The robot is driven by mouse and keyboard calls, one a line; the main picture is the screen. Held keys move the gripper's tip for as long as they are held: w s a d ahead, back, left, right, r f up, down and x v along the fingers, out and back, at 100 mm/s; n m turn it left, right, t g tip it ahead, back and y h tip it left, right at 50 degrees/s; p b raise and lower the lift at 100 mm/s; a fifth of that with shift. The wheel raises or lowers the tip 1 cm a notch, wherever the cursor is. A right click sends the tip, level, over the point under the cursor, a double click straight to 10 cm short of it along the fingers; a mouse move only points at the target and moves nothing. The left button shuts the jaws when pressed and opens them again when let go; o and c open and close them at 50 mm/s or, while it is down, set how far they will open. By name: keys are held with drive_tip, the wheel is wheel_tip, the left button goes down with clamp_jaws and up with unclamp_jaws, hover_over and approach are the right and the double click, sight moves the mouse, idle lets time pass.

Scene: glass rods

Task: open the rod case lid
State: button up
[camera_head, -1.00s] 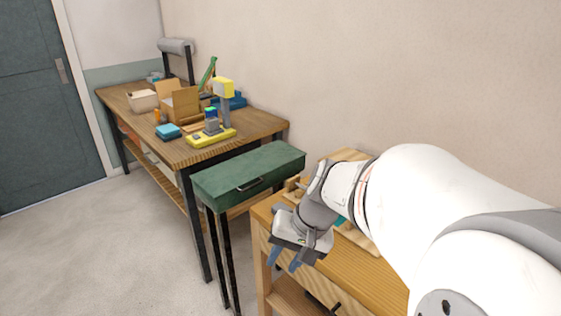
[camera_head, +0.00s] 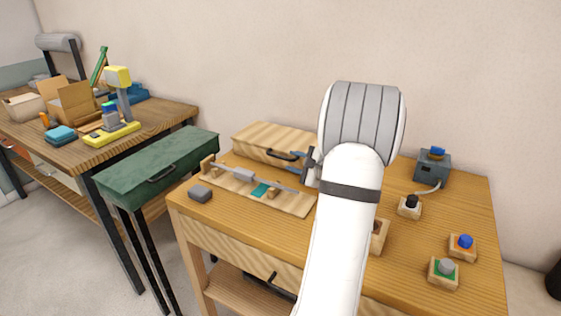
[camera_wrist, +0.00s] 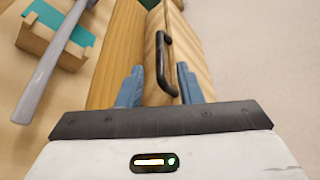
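The rod case looks to be the flat wooden box (camera_head: 262,138) at the back of the workbench, with a dark handle on its front; its lid is closed. In the wrist view the box (camera_wrist: 192,62) runs up the middle, and its dark bar handle (camera_wrist: 163,68) lies between my finger pads. My gripper (camera_head: 297,158) is at the front right of the box, partly hidden by my wrist. In the wrist view my gripper (camera_wrist: 162,84) is open, its blue fingers on either side of the handle. I cannot tell whether they touch it.
A wooden fixture (camera_head: 292,203) with a grey rod stands in front of the box; the rod shows in the wrist view (camera_wrist: 55,62). A grey block (camera_head: 200,194) is at the left edge. Several button blocks (camera_head: 443,271) lie right of my arm. A green case (camera_head: 150,170) stands left.

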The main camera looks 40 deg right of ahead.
sight(284, 158)
drive_tip(key=x, duration=0.5)
drive_tip(key=shift+a, duration=0.1)
clamp_jaws()
drive_tip(key=shift+f, duration=0.1)
idle(0.3)
